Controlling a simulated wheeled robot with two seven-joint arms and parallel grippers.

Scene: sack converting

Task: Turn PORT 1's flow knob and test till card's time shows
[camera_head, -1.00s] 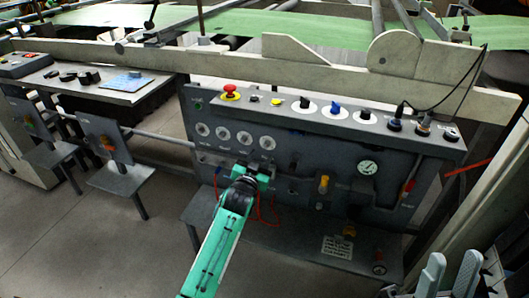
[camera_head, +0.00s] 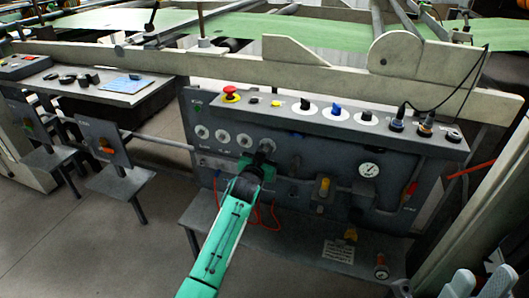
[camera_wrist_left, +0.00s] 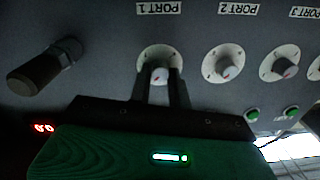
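PORT 1's flow knob (camera_wrist_left: 160,75) is a white knob with a red mark on a round dial plate, in the left wrist view. My left gripper (camera_wrist_left: 160,88) has one dark finger on each side of it, and the knob fills the gap. In the head view my left gripper (camera_head: 263,155) is at the right end of the dial row and hides that dial. Green buttons (camera_wrist_left: 252,115) sit beside the ports. My right gripper (camera_head: 480,284) is open and empty at the lower right.
PORT 2's knob (camera_wrist_left: 226,68) and PORT 3's knob (camera_wrist_left: 282,66) sit to the right. A dark cylindrical handle (camera_wrist_left: 35,73) sticks out at the left. A red emergency button (camera_head: 231,92) and switches top the console. A pressure gauge (camera_head: 369,170) is on the right.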

